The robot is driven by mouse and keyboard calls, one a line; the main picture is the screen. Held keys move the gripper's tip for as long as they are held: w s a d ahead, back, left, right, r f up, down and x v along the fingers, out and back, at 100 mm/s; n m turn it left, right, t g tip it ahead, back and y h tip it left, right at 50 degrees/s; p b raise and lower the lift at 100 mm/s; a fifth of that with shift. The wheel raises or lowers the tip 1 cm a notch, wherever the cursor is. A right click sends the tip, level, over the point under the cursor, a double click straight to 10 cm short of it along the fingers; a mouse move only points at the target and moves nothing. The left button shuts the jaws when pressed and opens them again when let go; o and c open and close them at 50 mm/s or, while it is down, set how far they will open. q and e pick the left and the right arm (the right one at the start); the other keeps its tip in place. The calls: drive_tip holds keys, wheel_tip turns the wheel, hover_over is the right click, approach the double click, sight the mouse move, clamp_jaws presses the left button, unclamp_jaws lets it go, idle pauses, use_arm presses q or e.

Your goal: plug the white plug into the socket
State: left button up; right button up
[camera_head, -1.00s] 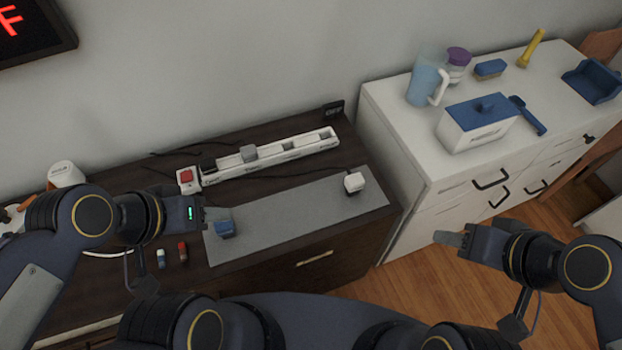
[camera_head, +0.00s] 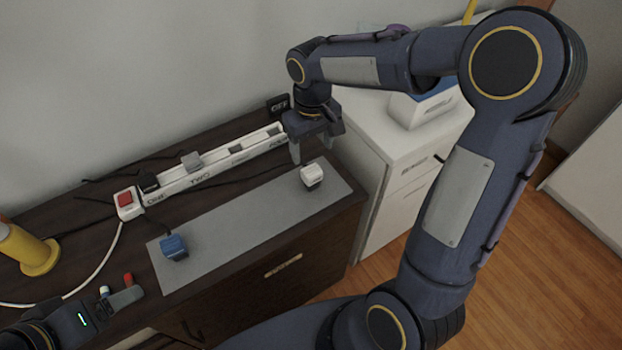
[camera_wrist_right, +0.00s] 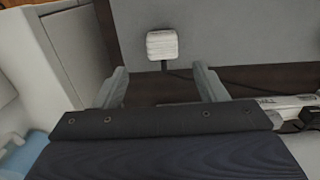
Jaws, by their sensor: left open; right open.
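The white plug (camera_head: 312,174) stands on the right part of the grey mat (camera_head: 250,218); it also shows in the right wrist view (camera_wrist_right: 162,44), ahead of the fingers. A white power strip (camera_head: 215,168) with a red switch (camera_head: 125,199) lies behind the mat. A grey plug (camera_head: 191,161) and a dark plug sit in it. My right gripper (camera_head: 311,150) is open, pointing down just behind the white plug, and hides the strip's right end. In the right wrist view its fingers (camera_wrist_right: 160,85) are apart and empty. My left gripper (camera_head: 118,308) is open at the dark table's front left.
A blue plug (camera_head: 173,246) stands on the mat's left part. Small red and white-blue items lie near my left gripper. A yellow object (camera_head: 28,250) stands at the far left. A white cabinet (camera_head: 385,190) adjoins the table's right side.

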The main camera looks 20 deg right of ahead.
sight(311, 170)
wheel_tip(311, 170, down, 7)
drive_tip(key=shift+s+a+f, duration=0.1)
drive_tip(key=shift+s+a, duration=0.05)
drive_tip(key=shift+c, duration=0.4)
drive_tip(key=c, duration=1.1)
